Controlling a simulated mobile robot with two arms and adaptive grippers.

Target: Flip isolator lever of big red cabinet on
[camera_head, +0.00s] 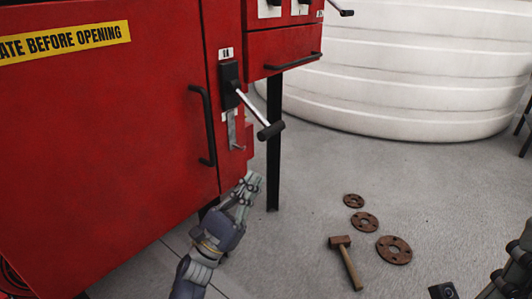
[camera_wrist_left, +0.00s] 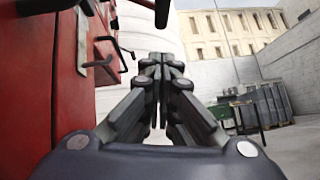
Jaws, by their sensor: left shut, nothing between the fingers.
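The big red cabinet (camera_head: 110,130) fills the left of the head view. Its isolator lever (camera_head: 256,111) is a metal rod with a black grip, running from a black mount down and to the right. My left gripper (camera_head: 252,182) is below the lever, near the cabinet's lower right edge. It is shut and empty, with a clear gap to the lever. In the left wrist view my left gripper (camera_wrist_left: 160,65) points forward with its fingers together, and the cabinet (camera_wrist_left: 40,90) stands at the left. Part of my right arm shows at the lower right of the head view; its fingers cannot be made out.
A black door handle (camera_head: 205,125) sticks out left of the lever. A smaller red box (camera_head: 285,45) with a black handle is at the upper right. A black leg (camera_head: 273,160) stands behind. A hammer (camera_head: 345,260) and rusty flanges (camera_head: 394,250) lie on the floor.

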